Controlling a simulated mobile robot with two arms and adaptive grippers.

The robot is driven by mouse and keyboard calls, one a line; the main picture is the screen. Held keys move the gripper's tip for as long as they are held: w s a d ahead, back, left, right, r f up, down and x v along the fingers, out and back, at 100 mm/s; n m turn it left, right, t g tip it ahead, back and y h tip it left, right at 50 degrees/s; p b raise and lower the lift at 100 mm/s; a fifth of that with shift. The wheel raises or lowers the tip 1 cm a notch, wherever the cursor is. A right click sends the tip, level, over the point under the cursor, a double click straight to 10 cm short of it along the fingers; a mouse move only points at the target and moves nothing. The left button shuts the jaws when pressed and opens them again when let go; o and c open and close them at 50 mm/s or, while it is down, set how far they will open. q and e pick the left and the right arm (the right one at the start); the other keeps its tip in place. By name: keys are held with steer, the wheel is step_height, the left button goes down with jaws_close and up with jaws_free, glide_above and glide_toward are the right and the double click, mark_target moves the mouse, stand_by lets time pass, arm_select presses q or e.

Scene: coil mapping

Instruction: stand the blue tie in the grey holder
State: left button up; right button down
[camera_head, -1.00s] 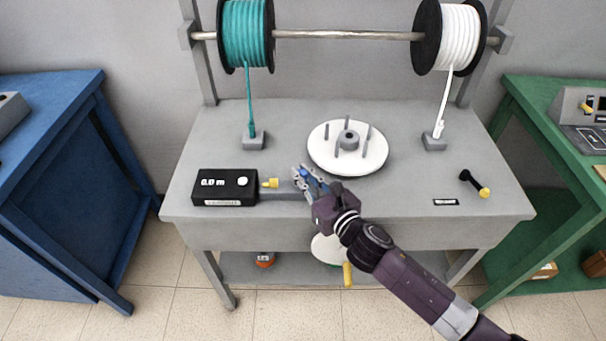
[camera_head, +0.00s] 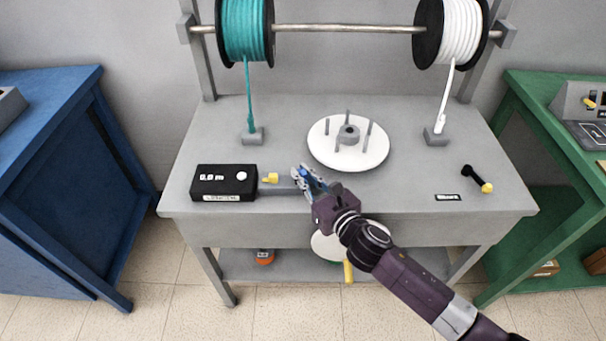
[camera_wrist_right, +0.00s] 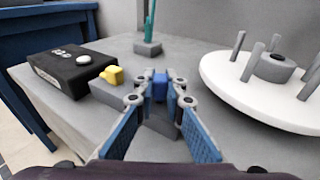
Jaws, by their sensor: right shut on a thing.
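The blue tie (camera_wrist_right: 160,86) is between the fingertips of my right gripper (camera_wrist_right: 161,92), which is shut on it. In the head view the right gripper (camera_head: 305,178) is over the front middle of the table, and the blue tie (camera_head: 304,173) shows as a small blue spot at its tips. The grey holder (camera_head: 284,188) is a low block beside the black box, and its right end runs up to the gripper. A yellow piece (camera_head: 270,178) is at its left end. The fingers hide the tie's lower end, so I cannot tell whether it touches the holder. My left gripper is out of view.
The black box (camera_head: 224,183) with a display is left of the holder. A white disc (camera_head: 325,150) with grey pegs stands behind the gripper. Teal (camera_head: 243,30) and white (camera_head: 459,35) spools hang above. A black-and-yellow tool (camera_head: 477,179) lies on the right. The table's front edge is close.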

steer(key=shift+f+b, duration=0.4)
steer(key=shift+f, duration=0.25)
